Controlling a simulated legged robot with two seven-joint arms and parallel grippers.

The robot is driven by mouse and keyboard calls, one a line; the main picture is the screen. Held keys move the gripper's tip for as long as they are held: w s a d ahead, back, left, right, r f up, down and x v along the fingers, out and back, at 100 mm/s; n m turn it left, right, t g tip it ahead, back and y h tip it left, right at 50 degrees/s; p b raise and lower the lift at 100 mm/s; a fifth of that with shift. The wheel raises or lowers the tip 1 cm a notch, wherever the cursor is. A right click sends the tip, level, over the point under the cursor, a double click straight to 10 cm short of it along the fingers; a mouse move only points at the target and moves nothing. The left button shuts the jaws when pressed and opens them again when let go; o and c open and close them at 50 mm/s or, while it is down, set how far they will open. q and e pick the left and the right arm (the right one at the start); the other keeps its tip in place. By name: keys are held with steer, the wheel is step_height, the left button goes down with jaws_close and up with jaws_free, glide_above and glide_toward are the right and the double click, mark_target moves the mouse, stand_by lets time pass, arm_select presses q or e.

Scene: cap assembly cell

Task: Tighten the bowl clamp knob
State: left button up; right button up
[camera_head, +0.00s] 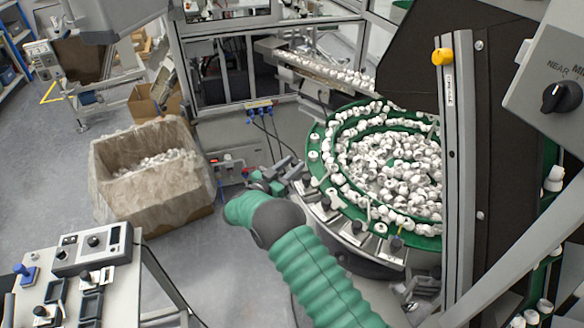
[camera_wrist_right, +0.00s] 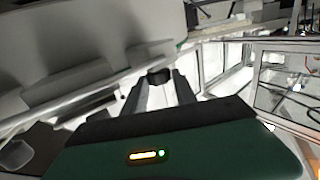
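The feeder bowl (camera_head: 322,160) is round and green-rimmed, full of white caps, and stands right of centre in the head view. Black clamp knobs, such as one knob (camera_head: 326,203), sit along its near edge. My right arm reaches up to the bowl's left side, where my right gripper (camera_head: 290,170) shows small and dark. In the right wrist view my gripper's two fingers (camera_wrist_right: 160,88) stand apart, with a dark round knob (camera_wrist_right: 159,75) at their tips. Whether they touch it I cannot tell. My left gripper is not in view.
A lined carton (camera_head: 160,195) of white parts stands on the floor left of the bowl. A control panel (camera_head: 92,248) is at lower left. A grey post (camera_head: 452,180) and dark panel rise at right. A chute (camera_head: 315,65) of caps runs behind the bowl.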

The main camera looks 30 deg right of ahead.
steer(key=o, duration=0.3)
steer(key=shift+o, duration=0.2)
steer(key=shift+a, duration=0.1)
steer(key=b+v, duration=0.3)
steer(key=v, duration=1.3)
steer(key=shift+a, duration=0.4)
steer(key=shift+s+f, duration=0.1)
steer(key=shift+f, duration=0.05)
